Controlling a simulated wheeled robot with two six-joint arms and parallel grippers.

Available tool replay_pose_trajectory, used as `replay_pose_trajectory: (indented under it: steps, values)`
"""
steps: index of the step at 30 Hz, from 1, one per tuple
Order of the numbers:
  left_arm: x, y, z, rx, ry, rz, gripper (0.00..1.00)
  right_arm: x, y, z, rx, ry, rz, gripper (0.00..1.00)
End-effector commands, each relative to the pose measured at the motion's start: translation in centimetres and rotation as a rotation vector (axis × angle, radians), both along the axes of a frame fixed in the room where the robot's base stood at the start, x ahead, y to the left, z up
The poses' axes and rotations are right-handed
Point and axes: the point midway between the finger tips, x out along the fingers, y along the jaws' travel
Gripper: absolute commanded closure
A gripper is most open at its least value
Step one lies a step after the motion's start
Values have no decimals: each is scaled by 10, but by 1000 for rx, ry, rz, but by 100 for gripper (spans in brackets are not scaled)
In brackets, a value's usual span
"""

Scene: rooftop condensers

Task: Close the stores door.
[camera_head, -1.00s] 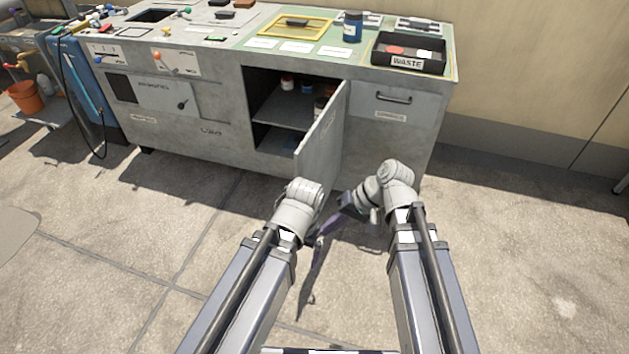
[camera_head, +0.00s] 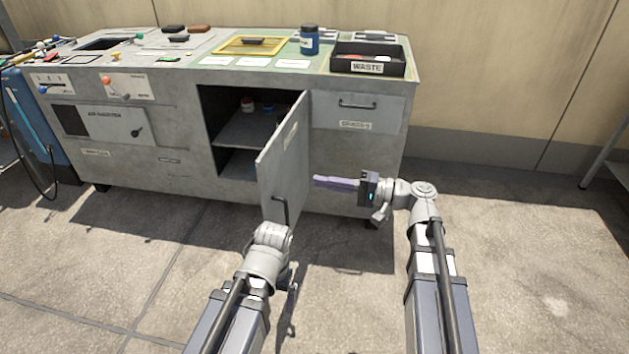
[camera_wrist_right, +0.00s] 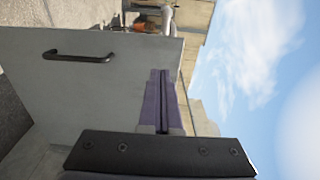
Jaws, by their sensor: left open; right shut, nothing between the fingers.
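The stores door (camera_head: 286,160) is a grey panel on the bench front, standing open and swung out to the front, its hinge edge at the right of the dark opening. Its black bar handle (camera_head: 280,209) is low near the free edge; in the right wrist view the handle (camera_wrist_right: 80,56) is at upper left. My right gripper (camera_head: 317,181) has purple fingers shut and empty, pointing left beside the door's outer face; contact cannot be told. The fingers also show in the right wrist view (camera_wrist_right: 160,75). My left wrist is below the door; its fingers are hidden.
The open cupboard has a shelf (camera_head: 243,131) with small jars. A drawer (camera_head: 375,112) is right of the opening. On the bench top are a black waste tray (camera_head: 340,67) and a blue jar (camera_head: 309,42). The paved floor to the right is clear.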

Motion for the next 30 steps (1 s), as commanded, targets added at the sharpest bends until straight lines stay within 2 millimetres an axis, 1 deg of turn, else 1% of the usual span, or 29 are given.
replay_pose_trajectory:
  steps: [1,6,12,15,21,30]
  values:
    - [0,0,0,0,0,0,0,4,11,0,0,0,4,100]
    - [0,0,0,0,0,0,0,16,45,0,-1,0,5,100]
    - [0,0,0,0,0,0,0,29,80,0,-1,0,4,100]
    - [0,0,0,0,0,0,0,33,93,0,-1,0,3,100]
    - [0,0,0,0,0,0,0,39,108,0,-1,0,1,100]
    - [0,0,0,0,0,0,0,40,111,0,-1,0,0,100]
